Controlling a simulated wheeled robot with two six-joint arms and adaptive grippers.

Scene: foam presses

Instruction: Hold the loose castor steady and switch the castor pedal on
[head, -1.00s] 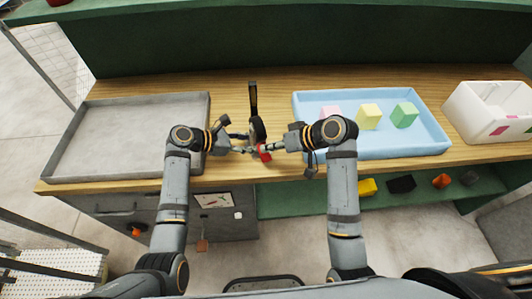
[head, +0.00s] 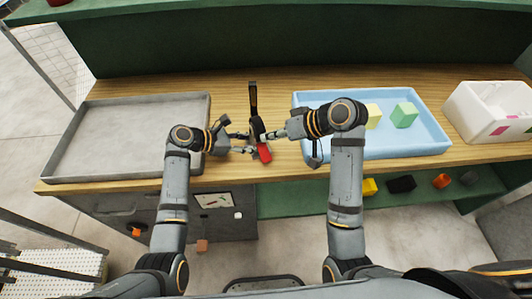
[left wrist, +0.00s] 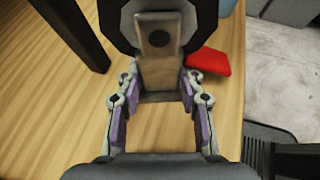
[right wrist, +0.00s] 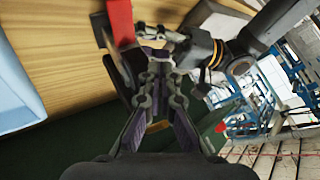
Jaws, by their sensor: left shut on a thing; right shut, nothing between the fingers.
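The castor (head: 257,127) stands near the table's front edge, between the grey tray and the blue tray, beside a dark upright post. Its red pedal (head: 264,153) sticks out toward the front. My left gripper (head: 247,142) is shut on the castor's metal bracket from the left. The left wrist view shows the bracket (left wrist: 158,68) between the fingers (left wrist: 158,100) and the red pedal (left wrist: 209,60) beyond, to the right. My right gripper (head: 273,135) is shut and empty, just right of the castor. In the right wrist view the red pedal (right wrist: 120,22) lies beyond its fingertips (right wrist: 157,62); contact is unclear.
A grey tray (head: 80,170) lies empty at left. A blue tray (head: 380,152) holds yellow and green blocks (head: 403,115) at right, and a white bin (head: 462,105) stands further right. A lower green shelf (head: 300,205) holds small items. Wood behind the castor is mostly clear.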

